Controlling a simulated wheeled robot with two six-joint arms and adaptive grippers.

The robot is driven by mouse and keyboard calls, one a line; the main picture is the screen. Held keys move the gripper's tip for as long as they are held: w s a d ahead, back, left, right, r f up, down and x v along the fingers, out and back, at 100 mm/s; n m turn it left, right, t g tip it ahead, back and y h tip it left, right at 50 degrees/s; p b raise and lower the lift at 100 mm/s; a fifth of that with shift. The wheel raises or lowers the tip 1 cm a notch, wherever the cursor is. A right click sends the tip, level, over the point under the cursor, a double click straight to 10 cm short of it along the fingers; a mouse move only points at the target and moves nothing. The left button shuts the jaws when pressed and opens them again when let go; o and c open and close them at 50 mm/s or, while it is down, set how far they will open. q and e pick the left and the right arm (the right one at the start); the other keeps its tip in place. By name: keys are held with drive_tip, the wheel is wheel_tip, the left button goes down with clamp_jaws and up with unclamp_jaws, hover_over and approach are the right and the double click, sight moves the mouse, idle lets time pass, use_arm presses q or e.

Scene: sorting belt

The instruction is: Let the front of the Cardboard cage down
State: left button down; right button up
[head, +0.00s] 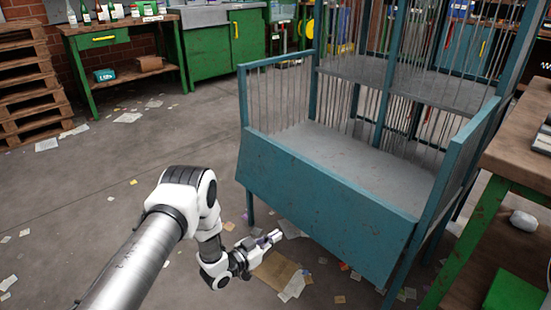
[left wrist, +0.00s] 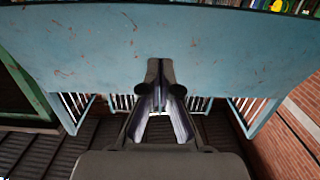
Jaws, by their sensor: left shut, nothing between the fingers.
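The cage (head: 300,110) is a teal metal frame with thin bars and a grey inner floor, standing on legs in the head view. Its front panel (head: 320,205) is a solid teal board; it hangs tilted outward below the floor's front edge. My left gripper (head: 275,236) is shut and empty, low in front of the panel's lower edge. In the left wrist view the panel (left wrist: 90,45) fills the upper part, with the closed fingers (left wrist: 160,75) overlapping its lower edge; I cannot tell whether they touch it. My right gripper is not in view.
A wooden bench with green legs (head: 470,230) stands close at the right. A green workbench (head: 120,35) and pallets (head: 25,90) are at the back left. Paper scraps and cardboard (head: 275,270) litter the floor. The floor at the left is mostly free.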

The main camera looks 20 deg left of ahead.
use_arm(q)
drive_tip(key=shift+w+d+f+t+b, duration=0.2)
drive_tip(key=shift+w+f+t+b, duration=0.15)
drive_tip(key=shift+w+f+b, duration=0.25)
drive_tip(key=shift+w+d+f+t+b, duration=0.2)
drive_tip(key=shift+w+f+t+b, duration=0.15)
drive_tip(key=shift+w+f+b, duration=0.2)
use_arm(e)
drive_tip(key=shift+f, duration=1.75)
use_arm(q)
drive_tip(key=shift+s, duration=0.1)
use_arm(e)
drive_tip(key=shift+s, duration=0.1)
